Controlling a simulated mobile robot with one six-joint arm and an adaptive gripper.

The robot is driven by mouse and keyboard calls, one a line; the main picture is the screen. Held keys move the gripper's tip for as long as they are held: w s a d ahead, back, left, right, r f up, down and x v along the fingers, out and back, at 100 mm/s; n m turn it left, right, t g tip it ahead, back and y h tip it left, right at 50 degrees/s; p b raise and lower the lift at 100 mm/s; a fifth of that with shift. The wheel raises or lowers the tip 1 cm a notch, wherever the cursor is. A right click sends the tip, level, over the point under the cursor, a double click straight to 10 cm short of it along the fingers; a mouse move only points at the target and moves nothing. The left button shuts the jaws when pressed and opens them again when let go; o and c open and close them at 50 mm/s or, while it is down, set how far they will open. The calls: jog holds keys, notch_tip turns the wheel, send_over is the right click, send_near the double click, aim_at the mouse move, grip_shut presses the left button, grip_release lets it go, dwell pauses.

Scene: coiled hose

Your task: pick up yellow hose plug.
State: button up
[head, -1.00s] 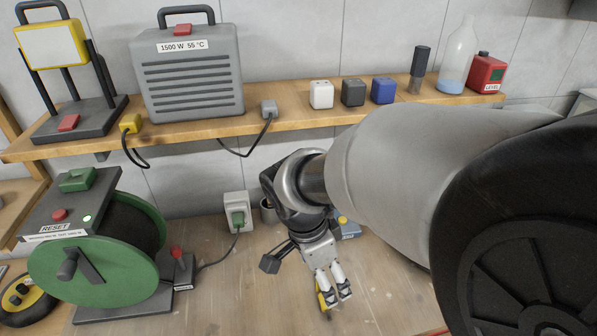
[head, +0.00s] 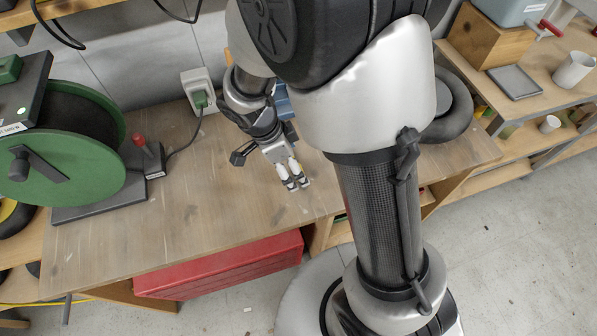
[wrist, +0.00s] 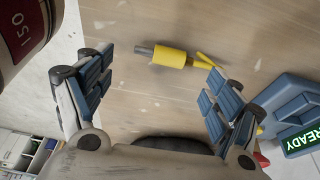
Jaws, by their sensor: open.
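The yellow hose plug (wrist: 172,57) lies on the wooden tabletop in the wrist view. It has a yellow barrel, a grey tip pointing left and a thin yellow piece on its right end. My gripper (wrist: 158,72) is open and empty, with the plug just beyond and across the gap between the fingertips. The right finger partly overlaps the plug's yellow right end. In the head view my gripper (head: 293,184) points down over the workbench (head: 190,215), and I cannot make out the plug there.
A blue device with a READY display (wrist: 298,140) sits close to the right finger. A dark red object marked 150 (wrist: 25,25) is at upper left. A green hose reel (head: 60,160), a red-knobbed lever (head: 142,155) and a wall socket (head: 198,88) stand left of my gripper.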

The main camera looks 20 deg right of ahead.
jog(key=b+x, duration=0.2)
jog(key=x, duration=0.3)
jog(key=shift+d+f, duration=0.15)
jog(key=shift+d, duration=0.1)
jog(key=shift+c, duration=0.4)
jog(key=c, duration=1.1)
